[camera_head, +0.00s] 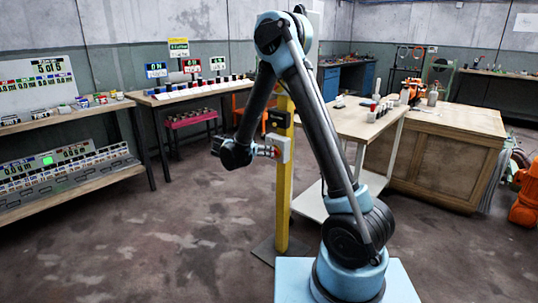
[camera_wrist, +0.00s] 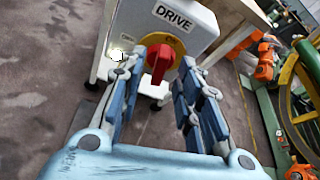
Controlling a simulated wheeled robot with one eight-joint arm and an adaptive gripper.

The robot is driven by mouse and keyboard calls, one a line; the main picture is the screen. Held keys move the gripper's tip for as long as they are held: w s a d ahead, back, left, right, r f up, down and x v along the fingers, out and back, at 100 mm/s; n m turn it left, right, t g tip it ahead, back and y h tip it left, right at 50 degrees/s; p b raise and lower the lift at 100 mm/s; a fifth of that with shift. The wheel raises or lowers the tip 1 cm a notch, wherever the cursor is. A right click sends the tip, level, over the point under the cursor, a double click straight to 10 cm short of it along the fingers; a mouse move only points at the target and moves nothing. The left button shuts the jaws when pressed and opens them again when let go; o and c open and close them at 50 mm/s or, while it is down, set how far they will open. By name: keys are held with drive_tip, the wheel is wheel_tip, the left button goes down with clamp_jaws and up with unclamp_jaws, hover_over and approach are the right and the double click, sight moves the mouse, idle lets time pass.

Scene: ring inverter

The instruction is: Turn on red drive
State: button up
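The drive switch is a white box (camera_wrist: 180,18) labelled DRIVE, with a red knob (camera_wrist: 158,62) on a yellow disc. The knob's handle points down in the wrist view. My gripper (camera_wrist: 160,76) is open, with its blue-padded fingers on either side of the knob. I cannot tell whether a finger touches it. In the head view the white box (camera_head: 282,148) is on a yellow post, and my gripper (camera_head: 268,151) is close against its left side. The knob is mostly hidden there by the fingers.
The yellow post (camera_head: 284,200) stands on the floor just beyond my arm. A wooden workbench (camera_head: 440,145) is at the right, and a table with displays (camera_head: 190,95) is at the back left. Shelves (camera_head: 60,175) line the left. The floor between is clear.

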drive_tip(key=x, duration=0.2)
drive_tip(key=shift+w+d+f, duration=0.1)
drive_tip(key=shift+w+d, duration=0.15)
drive_tip(key=shift+w, duration=0.05)
clamp_jaws()
drive_tip(key=shift+s+d+m+t+y, duration=0.15)
drive_tip(key=shift+m+t+y, duration=0.35)
drive_tip(key=shift+m, duration=0.7)
unclamp_jaws()
